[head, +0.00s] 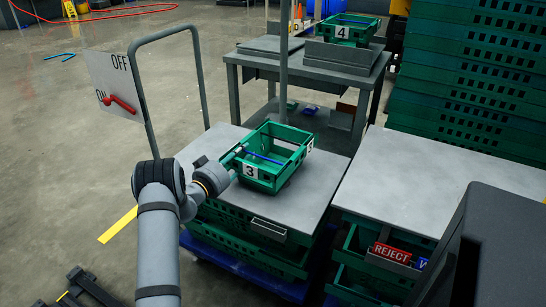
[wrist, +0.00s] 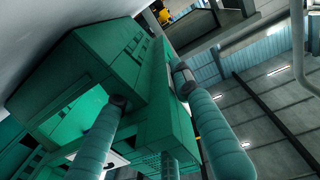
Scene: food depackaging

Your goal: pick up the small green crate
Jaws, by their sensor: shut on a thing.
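The small green crate (head: 268,181) with white number 3 labels is at the grey tabletop (head: 318,190) in the middle of the head view. It looks open-topped, with a blue bar across its inside. My gripper (head: 239,156) is at the crate's left wall, shut on it. In the wrist view the green crate (wrist: 95,65) fills the left and middle, and my fingers (wrist: 150,93) lie on either side of its wall. I cannot tell whether the crate's underside touches the tabletop.
Another green crate (head: 345,27), labelled 4, stands on the back table. A grey post (head: 284,70) rises behind the held crate. A lever sign (head: 113,84) and bent rail stand left. Tall green crate stacks (head: 470,80) are right. A REJECT bin (head: 391,253) is front right.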

